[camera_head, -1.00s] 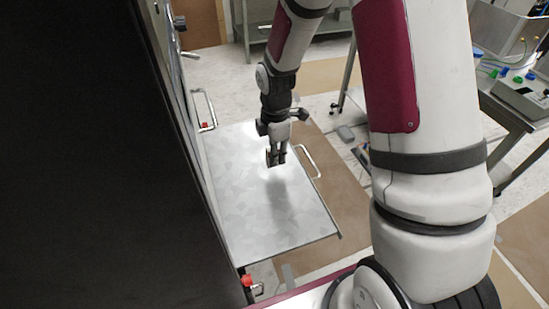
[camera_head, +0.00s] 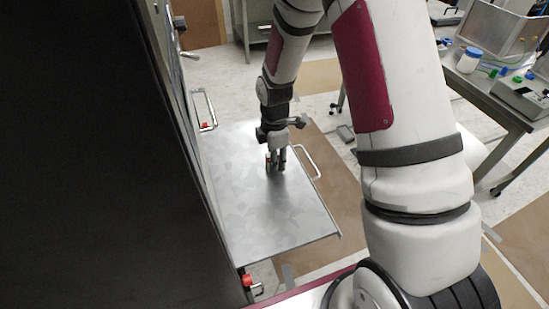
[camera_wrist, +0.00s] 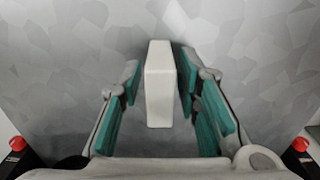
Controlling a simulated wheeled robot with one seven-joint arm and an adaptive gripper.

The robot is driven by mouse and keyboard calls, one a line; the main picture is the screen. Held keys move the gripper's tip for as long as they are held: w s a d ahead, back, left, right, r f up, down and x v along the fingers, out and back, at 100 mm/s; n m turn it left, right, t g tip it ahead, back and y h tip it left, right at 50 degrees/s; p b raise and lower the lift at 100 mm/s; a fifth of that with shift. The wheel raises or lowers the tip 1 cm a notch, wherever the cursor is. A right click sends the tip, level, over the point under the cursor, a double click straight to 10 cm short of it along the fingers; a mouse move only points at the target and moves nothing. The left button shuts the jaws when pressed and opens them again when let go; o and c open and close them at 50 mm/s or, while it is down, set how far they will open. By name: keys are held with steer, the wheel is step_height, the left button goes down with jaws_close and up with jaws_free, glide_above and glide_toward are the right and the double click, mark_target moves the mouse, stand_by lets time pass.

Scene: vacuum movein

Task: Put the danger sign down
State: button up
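The danger sign (camera_wrist: 159,85) shows in the wrist view as a narrow white block, seen almost end-on, between the teal finger pads. My gripper (camera_head: 275,166) points down, low over the grey metal panel (camera_head: 270,225). In the wrist view my gripper (camera_wrist: 160,85) has its fingers on both sides of the sign. A narrow gap shows on the left; the right pad is very close, and I cannot tell whether it touches. The sign's face and lower edge are hidden.
A dark cabinet wall (camera_head: 90,160) borders the panel on the left. Metal handles stand at the panel's right edge (camera_head: 305,158) and by the cabinet (camera_head: 204,108). A bench with bottles and equipment (camera_head: 490,95) is at the right. The panel's front part is clear.

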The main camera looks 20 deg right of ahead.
step_height(320, 180, up, 13)
steer(key=shift+f, duration=0.2)
steer(key=s+r+m+t, duration=0.2)
steer(key=s+r+m, duration=0.7)
steer(key=r, duration=0.5)
steer(key=s+r+m+t, duration=0.1)
steer(key=s+m, duration=0.3)
steer(key=s, duration=0.4)
steer(key=s+r+m+t, duration=0.1)
steer(key=s+r+m, duration=0.3)
steer(key=s, duration=0.4)
steer(key=shift+s+d+m, duration=0.15)
steer(key=shift+s+m, duration=0.1)
steer(key=shift+m, duration=0.25)
steer(key=shift+r, duration=0.1)
